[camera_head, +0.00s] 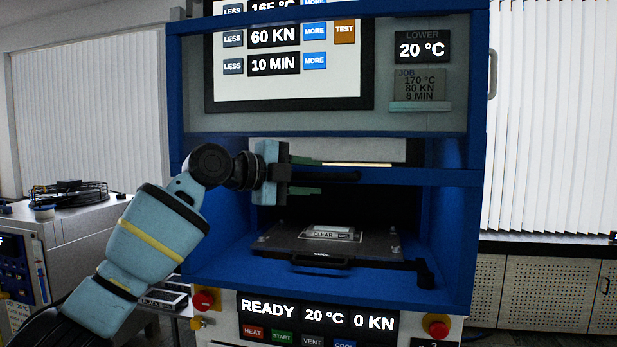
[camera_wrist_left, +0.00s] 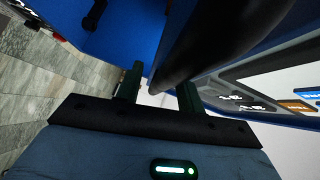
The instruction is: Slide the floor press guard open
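The floor press (camera_head: 222,262) is a blue-framed cabinet in the head view. Its guard (camera_head: 425,177) is a blue frame with a clear pane; its lower bar crosses above the platen opening, and the space below that bar is uncovered. A black bar handle (camera_head: 335,177) runs along the lower bar and also shows large in the left wrist view (camera_wrist_left: 215,40). My left gripper (camera_head: 304,176) is at the handle's left part, its green fingers apart, one above and one below the handle. In the left wrist view the fingers (camera_wrist_left: 160,88) stand apart. My right gripper is not in view.
Inside the press a dark plate (camera_head: 290,246) with a front handle carries a small piece labelled CLEAR (camera_head: 332,233). Below are a READY display (camera_head: 318,313) and red stop buttons (camera_head: 204,300). A side bench (camera_head: 75,235) stands left; low cabinets (camera_head: 550,290) stand right.

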